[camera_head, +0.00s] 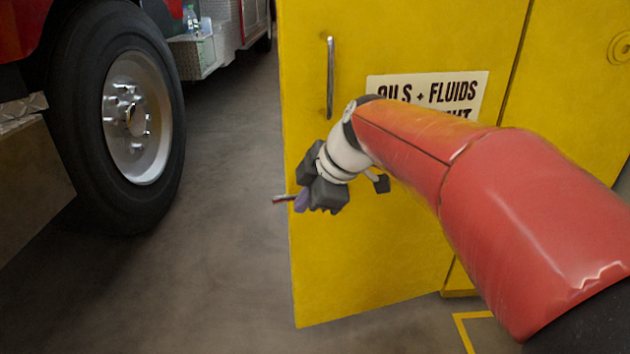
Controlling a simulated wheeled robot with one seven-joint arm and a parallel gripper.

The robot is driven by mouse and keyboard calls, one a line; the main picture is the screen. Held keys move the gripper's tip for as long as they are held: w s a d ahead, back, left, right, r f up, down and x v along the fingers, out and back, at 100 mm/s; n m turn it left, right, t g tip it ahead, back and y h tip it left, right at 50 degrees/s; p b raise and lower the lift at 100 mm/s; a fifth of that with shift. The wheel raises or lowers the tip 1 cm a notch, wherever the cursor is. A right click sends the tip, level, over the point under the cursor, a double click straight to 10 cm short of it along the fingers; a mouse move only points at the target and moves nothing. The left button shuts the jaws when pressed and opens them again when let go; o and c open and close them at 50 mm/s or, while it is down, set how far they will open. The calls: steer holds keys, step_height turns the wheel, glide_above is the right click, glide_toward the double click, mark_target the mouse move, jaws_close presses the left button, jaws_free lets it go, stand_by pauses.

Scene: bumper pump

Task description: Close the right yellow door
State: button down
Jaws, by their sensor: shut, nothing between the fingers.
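The yellow door (380,250) fills the middle of the view. It carries a vertical metal handle (330,78) near its left edge and a pale sign reading "OILS + FLUIDS" (470,90), partly hidden by my arm. The door appears to stand open, with its free left edge out over the floor. My gripper (283,198) is shut and empty, below the handle. Its fingertips reach just past the door's left edge; I cannot tell whether they touch it.
More yellow cabinet (570,100) with a round fitting (620,46) stands at the right, past a vertical seam. A truck wheel (130,115) and bodywork are at the left. Grey floor (215,220) lies clear between wheel and door. Yellow tape (466,322) marks the floor.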

mark_target(297, 195)
steer(key=shift+w+a+f, duration=0.25)
steer(key=shift+w+f, duration=0.05)
steer(key=shift+w, duration=0.4)
steer(key=shift+w+a+f, duration=0.25)
steer(key=shift+w+f, duration=0.1)
steer(key=shift+w, duration=0.35)
steer(key=shift+w+a+f, duration=0.25)
steer(key=shift+w+f, duration=0.05)
steer(key=shift+w, duration=0.4)
